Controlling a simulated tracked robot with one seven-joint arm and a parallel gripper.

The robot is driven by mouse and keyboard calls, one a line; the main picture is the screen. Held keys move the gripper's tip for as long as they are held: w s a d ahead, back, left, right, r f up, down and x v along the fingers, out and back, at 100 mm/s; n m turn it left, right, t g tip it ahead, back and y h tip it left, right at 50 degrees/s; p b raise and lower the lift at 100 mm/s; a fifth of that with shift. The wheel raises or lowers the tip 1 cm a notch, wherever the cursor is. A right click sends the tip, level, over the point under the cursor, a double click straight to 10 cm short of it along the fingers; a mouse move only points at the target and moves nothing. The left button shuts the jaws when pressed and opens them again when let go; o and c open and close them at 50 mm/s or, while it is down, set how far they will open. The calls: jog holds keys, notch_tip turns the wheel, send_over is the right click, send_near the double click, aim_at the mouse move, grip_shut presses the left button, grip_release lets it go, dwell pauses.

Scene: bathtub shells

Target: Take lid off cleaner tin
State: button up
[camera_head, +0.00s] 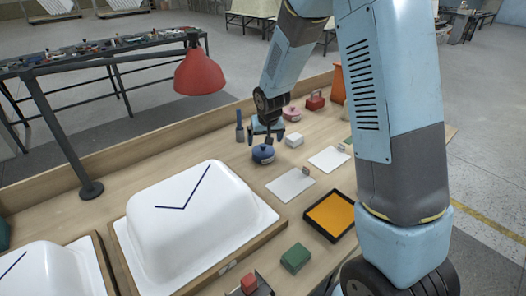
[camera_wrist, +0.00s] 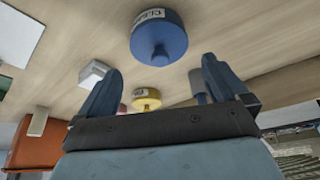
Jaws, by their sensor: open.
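A round blue tin (camera_head: 263,153) with a knobbed lid stands on the workbench just below my gripper (camera_head: 265,137). In the wrist view the blue tin (camera_wrist: 158,36) shows its knob and a white label; the upside-down lettering seems to begin with "CLEA". The lid is on the tin. My gripper (camera_wrist: 163,85) is open and empty, with its two fingers apart; in this view the tin lies beyond the fingertips, with no visible contact. A yellow tin (camera_wrist: 146,98) with a knob and label stands farther along the bench. A pink tin (camera_head: 292,114) stands behind the gripper.
A white block (camera_head: 294,140), white sheets (camera_head: 291,184) and an orange-filled tray (camera_head: 332,214) lie right of the blue tin. A large white tub shell (camera_head: 190,220) lies at the front left. A red lamp (camera_head: 199,74) overhangs the left side. A red case (camera_head: 315,99) stands behind.

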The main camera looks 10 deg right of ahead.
aim_at(264, 146)
jog(key=shift+x, duration=2.5)
jog(key=shift+s+d+f, duration=0.1)
jog(key=shift+s, duration=0.05)
jog(key=c, duration=0.8)
